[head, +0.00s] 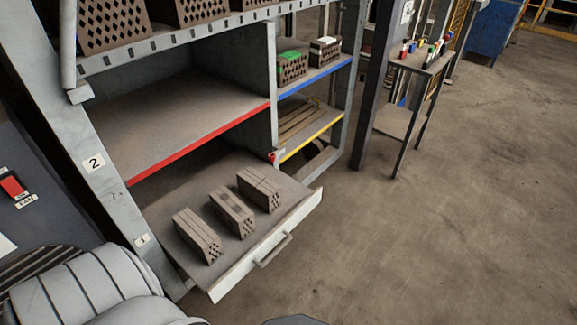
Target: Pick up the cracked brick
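Three hollow bricks lie in a row on a pulled-out drawer (262,233) at the bottom of the shelving. The left brick (197,236) has lengthwise lines and its holed end faces the front. The middle brick (232,212) has a darker patch on its top. The right brick (260,190) has lines crossing on its top. At this size I cannot tell for certain which one is cracked. Neither gripper is in view; only a pale part of my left arm shows at bottom left.
The drawer has a white front with a handle (273,250). The red-edged shelf (190,105) above it is empty and overhangs its back. Bricks with green (292,66) and white tops stand on the blue-edged shelf. A small table (412,72) stands beyond. Open floor lies right.

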